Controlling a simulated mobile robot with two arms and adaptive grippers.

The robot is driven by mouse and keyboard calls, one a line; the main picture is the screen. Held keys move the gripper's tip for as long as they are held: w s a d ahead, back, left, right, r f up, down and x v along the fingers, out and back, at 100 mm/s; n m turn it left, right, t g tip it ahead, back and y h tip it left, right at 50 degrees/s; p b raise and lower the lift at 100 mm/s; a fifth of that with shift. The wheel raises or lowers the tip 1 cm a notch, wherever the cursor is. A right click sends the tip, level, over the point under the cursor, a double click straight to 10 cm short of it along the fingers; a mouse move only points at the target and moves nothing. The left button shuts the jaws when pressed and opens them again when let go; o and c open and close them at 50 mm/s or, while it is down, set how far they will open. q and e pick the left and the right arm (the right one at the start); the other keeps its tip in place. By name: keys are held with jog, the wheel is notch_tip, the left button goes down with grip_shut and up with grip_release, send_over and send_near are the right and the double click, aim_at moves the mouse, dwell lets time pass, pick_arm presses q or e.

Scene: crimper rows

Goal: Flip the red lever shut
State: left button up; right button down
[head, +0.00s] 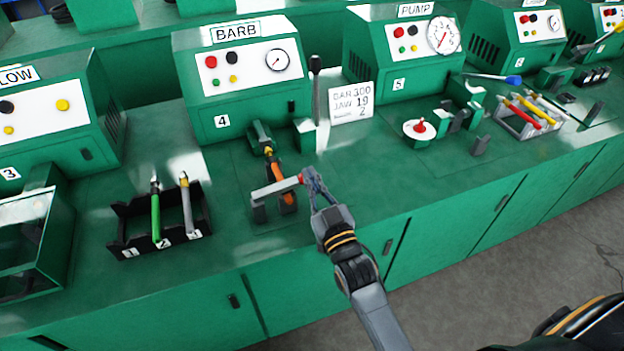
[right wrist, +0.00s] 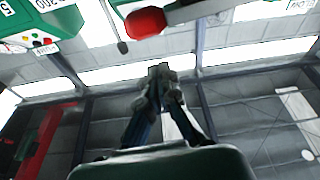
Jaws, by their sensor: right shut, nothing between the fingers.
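The lever is a pale bar (head: 276,187) with a red tip (head: 301,179), in front of the BARB machine in the head view. It lies nearly level, across an orange piece (head: 276,171) and dark grey blocks (head: 259,212). My right gripper (head: 310,177) is shut and empty, its fingertips at the red tip's right side. Whether they touch it I cannot tell. In the right wrist view the red knob (right wrist: 145,22) shows beyond the shut fingertips (right wrist: 160,72), apart from them in the picture. My left gripper is not in view.
The BARB machine (head: 241,103) stands behind the lever, with an upright black handle (head: 315,88) and a white sign (head: 351,103) to its right. A black rack (head: 122,246) with handled tools is at left. The bench front right of my arm is clear.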

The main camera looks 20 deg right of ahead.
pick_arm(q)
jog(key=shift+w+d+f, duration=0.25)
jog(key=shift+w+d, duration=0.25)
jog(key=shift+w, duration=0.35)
pick_arm(e)
jog(key=f, duration=0.1)
jog(key=f+m, duration=0.1)
jog(key=w+f+m, duration=0.1)
jog(key=f, duration=0.1)
jog(key=shift+d+f+h, duration=0.1)
jog(key=shift+d+h, duration=0.2)
jog(key=shift+d, duration=0.05)
